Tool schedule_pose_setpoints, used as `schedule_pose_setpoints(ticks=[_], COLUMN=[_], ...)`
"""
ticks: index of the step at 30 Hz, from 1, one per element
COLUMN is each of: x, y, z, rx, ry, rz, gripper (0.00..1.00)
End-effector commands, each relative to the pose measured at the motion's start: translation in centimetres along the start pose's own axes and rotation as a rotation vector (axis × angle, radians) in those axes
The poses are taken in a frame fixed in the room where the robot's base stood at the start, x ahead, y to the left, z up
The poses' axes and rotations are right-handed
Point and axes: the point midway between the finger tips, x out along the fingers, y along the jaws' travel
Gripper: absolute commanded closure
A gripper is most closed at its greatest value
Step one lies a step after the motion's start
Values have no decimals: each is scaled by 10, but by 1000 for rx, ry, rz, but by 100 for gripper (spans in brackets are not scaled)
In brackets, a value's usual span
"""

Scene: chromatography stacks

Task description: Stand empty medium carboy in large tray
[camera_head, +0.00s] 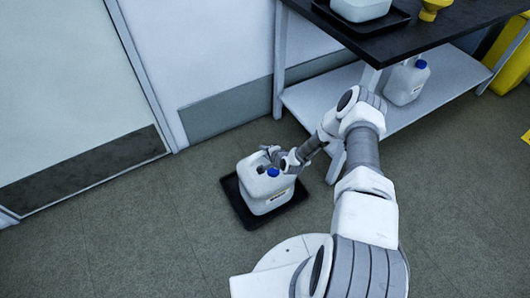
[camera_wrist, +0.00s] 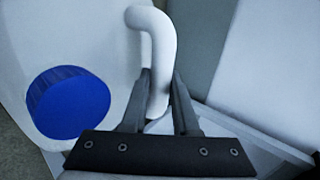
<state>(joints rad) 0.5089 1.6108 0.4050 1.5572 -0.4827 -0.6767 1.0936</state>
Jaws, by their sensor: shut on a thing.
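A white translucent carboy (camera_head: 264,192) with a blue cap and a small label is over the black tray (camera_head: 239,207) on the floor. It looks upright and within the tray's rim; I cannot tell whether its base touches the tray. My gripper (camera_head: 272,156) is at the carboy's top. In the wrist view my gripper (camera_wrist: 158,88) is shut on the white curved handle (camera_wrist: 150,30), with a finger on each side. The blue cap (camera_wrist: 68,102) is to the left of the fingers. The carboy hides most of the tray floor.
A dark-topped bench (camera_head: 420,38) stands at the upper right, with a tray and container (camera_head: 360,8) and a yellow funnel (camera_head: 433,8). Another blue-capped carboy (camera_head: 405,84) is on its lower shelf (camera_head: 310,105). A wall and door are behind. The floor to the left is clear.

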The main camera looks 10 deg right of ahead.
Motion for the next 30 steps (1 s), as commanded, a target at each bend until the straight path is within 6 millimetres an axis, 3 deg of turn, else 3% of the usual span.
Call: schedule_pose_setpoints(ticks=[2, 3, 8, 17, 23, 30], x=[1, 1, 1, -1, -33, -85], y=[0, 2, 2, 0, -3, -3], z=[0, 0, 0, 0, -1, -1], rx=[0, 0, 0, 0, 3, 2], ry=[1, 0, 0, -1, 0, 0], rz=[-3, 0, 0, 1, 3, 2], gripper=[100, 68, 42, 42, 42, 42])
